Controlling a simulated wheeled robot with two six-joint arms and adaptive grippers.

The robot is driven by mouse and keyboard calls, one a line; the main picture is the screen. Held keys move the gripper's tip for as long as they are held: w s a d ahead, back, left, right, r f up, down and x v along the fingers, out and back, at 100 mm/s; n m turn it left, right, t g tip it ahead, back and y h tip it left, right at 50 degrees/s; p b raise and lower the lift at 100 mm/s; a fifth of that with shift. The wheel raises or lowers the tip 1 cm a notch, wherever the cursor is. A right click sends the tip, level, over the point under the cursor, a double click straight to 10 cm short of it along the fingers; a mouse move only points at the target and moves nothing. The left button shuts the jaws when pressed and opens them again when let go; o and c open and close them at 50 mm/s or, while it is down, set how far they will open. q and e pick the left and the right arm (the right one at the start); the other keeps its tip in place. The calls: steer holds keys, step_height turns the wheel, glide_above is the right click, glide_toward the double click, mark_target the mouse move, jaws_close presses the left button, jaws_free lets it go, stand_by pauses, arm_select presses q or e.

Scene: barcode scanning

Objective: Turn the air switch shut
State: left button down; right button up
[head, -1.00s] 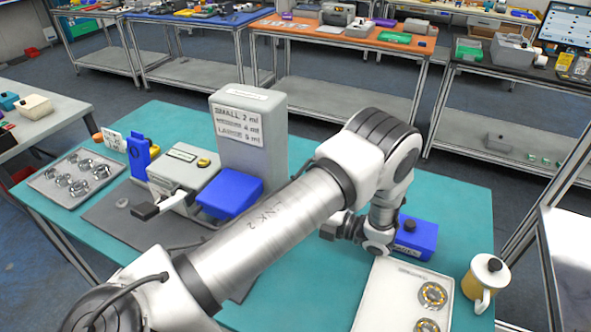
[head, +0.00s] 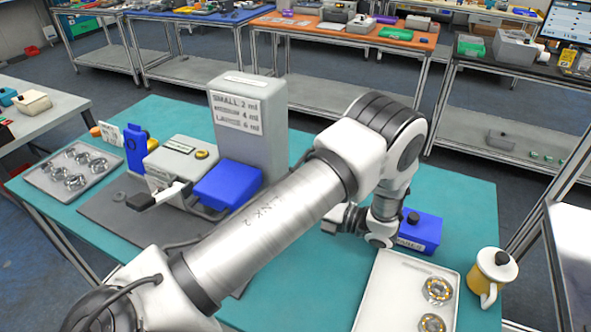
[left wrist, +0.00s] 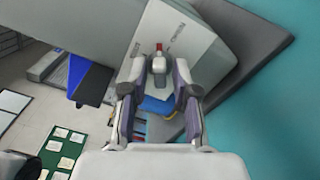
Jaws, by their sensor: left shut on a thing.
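The air switch (left wrist: 159,50) shows in the left wrist view as a small lever with a red tip on a light grey panel (left wrist: 190,45). My left gripper (left wrist: 164,68) has its two fingers around the lever, one on each side, and is shut on it. A blue part (left wrist: 158,106) lies behind the fingers. In the head view, my left arm crosses the picture from the lower left, and its link hides the fingertips and the switch. The tall grey machine (head: 240,150) with a label about small and larger ml sizes stands behind the arm. My right gripper is not in view.
A blue box (head: 420,232) stands close to my left wrist. A white tray (head: 380,290) with ring-shaped parts and a yellow mug (head: 478,280) are at the right. A tray of metal parts (head: 40,178) is at the left. The teal table (head: 455,205) is clear at the right rear.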

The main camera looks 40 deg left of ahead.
arm_select(q)
steer(key=n+b, duration=0.3)
steer(key=n, duration=0.3)
steer(key=shift+w+n, duration=0.1)
steer(key=shift+n, duration=0.2)
steer(key=n+b, duration=0.3)
steer(key=n, duration=0.3)
steer(key=shift+n, duration=0.3)
steer(key=c, duration=1.2)
jaws_free()
steer(key=v, duration=1.2)
